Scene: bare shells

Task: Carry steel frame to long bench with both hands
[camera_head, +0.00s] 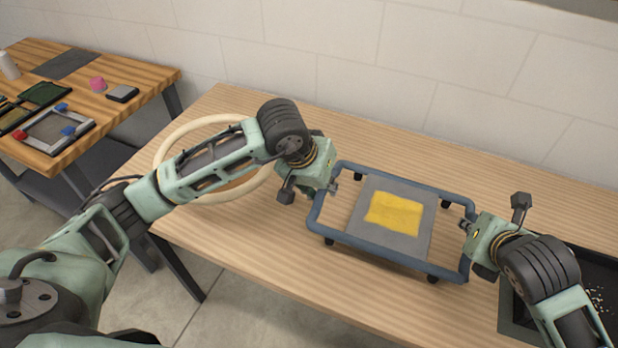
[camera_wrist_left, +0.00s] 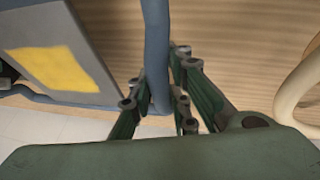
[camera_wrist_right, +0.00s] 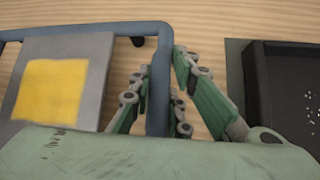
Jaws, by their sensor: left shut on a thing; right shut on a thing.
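The steel frame (camera_head: 375,254) is a blue-grey tube rectangle with black feet and a grey plate (camera_head: 405,243) that bears a yellow patch. It is over the long bench (camera_head: 262,290), a wooden top; I cannot tell whether its feet touch the wood. My left gripper (camera_head: 334,184) is shut on the frame's left end tube, which also shows between the fingers in the left wrist view (camera_wrist_left: 157,50). My right gripper (camera_head: 464,226) is shut on the right end tube, seen between the fingers in the right wrist view (camera_wrist_right: 159,75).
A pale ring (camera_head: 172,143) lies on the bench behind my left arm. A black tray (camera_head: 585,262) with white bits is at the right, by my right arm. A second table (camera_head: 150,80) at the left holds several small things. A block wall (camera_head: 440,70) runs behind.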

